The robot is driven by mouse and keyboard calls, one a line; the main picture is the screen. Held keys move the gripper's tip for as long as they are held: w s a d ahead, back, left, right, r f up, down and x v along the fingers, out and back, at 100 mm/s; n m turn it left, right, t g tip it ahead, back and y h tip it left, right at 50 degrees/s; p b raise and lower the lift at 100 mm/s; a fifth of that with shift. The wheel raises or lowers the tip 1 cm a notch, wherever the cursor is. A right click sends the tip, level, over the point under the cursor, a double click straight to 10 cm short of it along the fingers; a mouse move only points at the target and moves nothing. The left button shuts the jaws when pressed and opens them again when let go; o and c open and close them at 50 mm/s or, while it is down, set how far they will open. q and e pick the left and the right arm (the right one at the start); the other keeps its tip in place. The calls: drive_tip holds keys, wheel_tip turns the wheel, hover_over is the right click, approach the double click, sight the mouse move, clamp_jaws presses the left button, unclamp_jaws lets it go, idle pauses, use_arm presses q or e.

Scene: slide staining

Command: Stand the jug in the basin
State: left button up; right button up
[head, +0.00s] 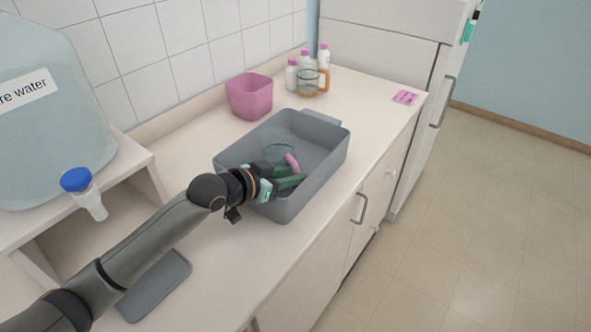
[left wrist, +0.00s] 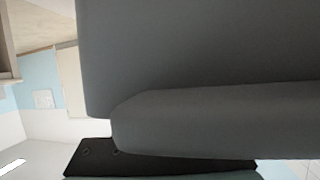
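The grey basin (head: 318,179) stands on the counter in the middle of the head view. A clear jug (head: 276,146) with a pink handle (head: 292,162) is inside it, towards the near left part, and looks upright. Whether its base rests on the basin floor is hard to tell. My left gripper (head: 291,177) reaches over the basin's near left wall, its green fingers at the lower end of the pink handle. The fingers partly hide the handle, so their grip is unclear. The left wrist view is mostly filled by a dark grey surface. My right gripper is not in view.
A pink tub (head: 249,97) stands behind the basin. Several white bottles (head: 323,56) and a clear jug with an orange handle (head: 324,80) stand at the back. A large water container (head: 45,120) with a blue-capped tap is at left. A grey mat (head: 155,287) lies in front.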

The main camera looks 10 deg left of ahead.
use_arm(q)
drive_tip(key=p+v, duration=0.4)
drive_tip(key=v, duration=0.2)
drive_tip(key=shift+s+r, duration=0.15)
drive_tip(key=shift+r, duration=0.3)
